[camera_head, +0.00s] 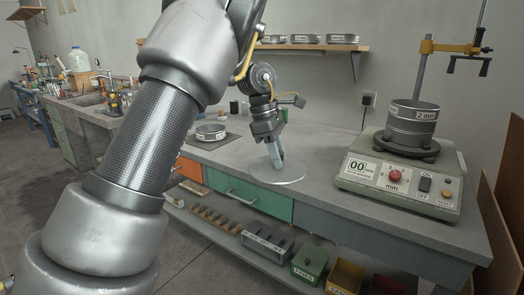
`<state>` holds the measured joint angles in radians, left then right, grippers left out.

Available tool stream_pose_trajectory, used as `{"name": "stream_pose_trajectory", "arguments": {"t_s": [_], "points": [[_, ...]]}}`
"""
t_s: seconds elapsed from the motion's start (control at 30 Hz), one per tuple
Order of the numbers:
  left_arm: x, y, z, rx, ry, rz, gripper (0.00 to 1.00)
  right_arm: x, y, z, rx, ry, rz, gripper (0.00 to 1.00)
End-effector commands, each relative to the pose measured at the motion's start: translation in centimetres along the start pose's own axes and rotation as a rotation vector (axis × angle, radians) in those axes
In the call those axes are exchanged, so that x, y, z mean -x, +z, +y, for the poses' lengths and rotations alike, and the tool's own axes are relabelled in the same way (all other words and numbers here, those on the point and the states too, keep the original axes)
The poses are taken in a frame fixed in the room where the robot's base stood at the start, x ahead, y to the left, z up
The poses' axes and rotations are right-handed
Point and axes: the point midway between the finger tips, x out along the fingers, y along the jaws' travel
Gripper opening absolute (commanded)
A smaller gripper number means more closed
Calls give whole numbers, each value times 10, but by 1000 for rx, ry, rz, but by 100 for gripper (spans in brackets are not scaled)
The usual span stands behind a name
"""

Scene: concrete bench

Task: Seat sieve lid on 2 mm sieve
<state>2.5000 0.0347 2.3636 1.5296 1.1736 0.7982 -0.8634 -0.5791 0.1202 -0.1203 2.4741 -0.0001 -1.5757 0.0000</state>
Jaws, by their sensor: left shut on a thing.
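The 2 mm sieve (424,116) sits upright at the top of a metal stack on the sieve shaker (397,182) at the right of the bench. Its label faces me and its top rim shows no cover. The sieve lid (291,174) is a thin, pale round disc near the bench's front edge, left of the shaker. My left gripper (277,162) points down and is shut on the lid near its middle. The fingers hide the part they grip. I cannot tell whether the lid touches the bench. My right gripper is not in view.
Another sieve (211,134) rests on a dark mat at the bench's left. A stand with a yellow clamp (450,48) rises behind the shaker. A wall shelf (305,47) holds several sieves. Bench between lid and shaker is clear. Bins (309,264) stand below.

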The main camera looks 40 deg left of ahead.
Motion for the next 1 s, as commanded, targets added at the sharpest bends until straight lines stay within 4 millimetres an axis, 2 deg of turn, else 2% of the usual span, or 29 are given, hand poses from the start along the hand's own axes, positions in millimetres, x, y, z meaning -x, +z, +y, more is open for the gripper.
{"name": "stream_pose_trajectory", "arguments": {"t_s": [0.17,0.33,0.5,0.7,0.8,1.0], "points": [[-21,34,-6,-582,-181,1,0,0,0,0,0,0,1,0],[-52,65,-17,-1143,-360,7,0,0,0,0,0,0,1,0],[-79,84,-28,-1475,-462,6,0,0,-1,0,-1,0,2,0],[-120,103,-42,-1766,-558,6,0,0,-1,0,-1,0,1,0],[-134,108,-48,-1842,-578,3,0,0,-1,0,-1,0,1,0],[-143,110,-50,-1890,-586,2,0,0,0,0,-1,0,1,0]]}}
